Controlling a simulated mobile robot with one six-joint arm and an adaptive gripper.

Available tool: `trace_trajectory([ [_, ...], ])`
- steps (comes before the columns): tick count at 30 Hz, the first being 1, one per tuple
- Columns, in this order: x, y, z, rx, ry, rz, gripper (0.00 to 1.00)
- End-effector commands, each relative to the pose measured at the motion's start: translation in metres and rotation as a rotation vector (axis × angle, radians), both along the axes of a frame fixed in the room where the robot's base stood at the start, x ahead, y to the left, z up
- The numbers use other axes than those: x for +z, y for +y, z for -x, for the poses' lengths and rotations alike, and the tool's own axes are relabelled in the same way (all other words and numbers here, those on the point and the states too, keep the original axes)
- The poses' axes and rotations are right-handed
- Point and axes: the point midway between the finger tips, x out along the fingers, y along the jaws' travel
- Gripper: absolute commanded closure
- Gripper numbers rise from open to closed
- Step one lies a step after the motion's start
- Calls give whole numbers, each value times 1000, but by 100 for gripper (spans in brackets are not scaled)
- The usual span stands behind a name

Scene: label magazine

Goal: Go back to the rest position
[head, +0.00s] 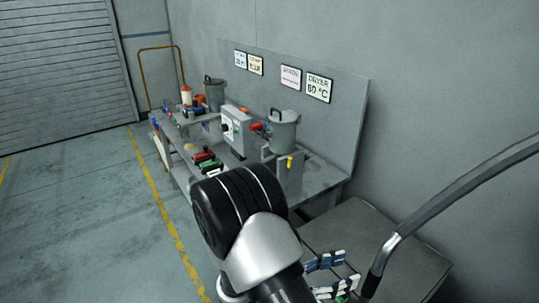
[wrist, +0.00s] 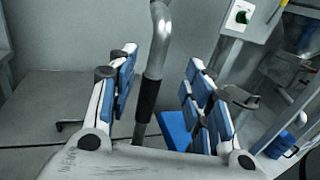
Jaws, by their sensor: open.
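My gripper (head: 340,272) shows low in the head view, right of my black and silver wrist, in front of the workbench. In the wrist view my gripper (wrist: 160,68) has its two blue-padded fingers spread wide apart. I see nothing held between them. A grey curved tube (wrist: 162,40) with a black end shows beyond the gap between the fingers. The same tube (head: 455,190) comes in from the right edge in the head view, its black end close to the fingers. I cannot tell whether they touch.
The workbench (head: 325,177) stands against the wall with a grey lidded canister (head: 283,132), another canister (head: 214,95), a control box (head: 237,130) and coloured-handled items. A backboard carries several labels, including a dryer label (head: 319,87). Floor left of the yellow line (head: 160,200) is clear.

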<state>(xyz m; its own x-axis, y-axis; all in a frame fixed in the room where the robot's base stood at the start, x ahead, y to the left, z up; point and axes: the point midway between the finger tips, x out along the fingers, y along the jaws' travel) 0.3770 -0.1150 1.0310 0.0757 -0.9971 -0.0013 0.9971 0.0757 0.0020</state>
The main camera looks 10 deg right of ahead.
Motion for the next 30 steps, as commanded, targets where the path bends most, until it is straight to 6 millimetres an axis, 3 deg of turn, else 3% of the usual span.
trace_trajectory([
  [5,21,-7,17,-105,-87,-82,54],
  [10,50,-13,59,-329,-282,-284,54],
  [14,65,-6,91,-496,-452,-465,54],
  [21,83,28,131,-755,-790,-823,54],
  [30,117,85,141,-967,-1226,-1297,54],
])
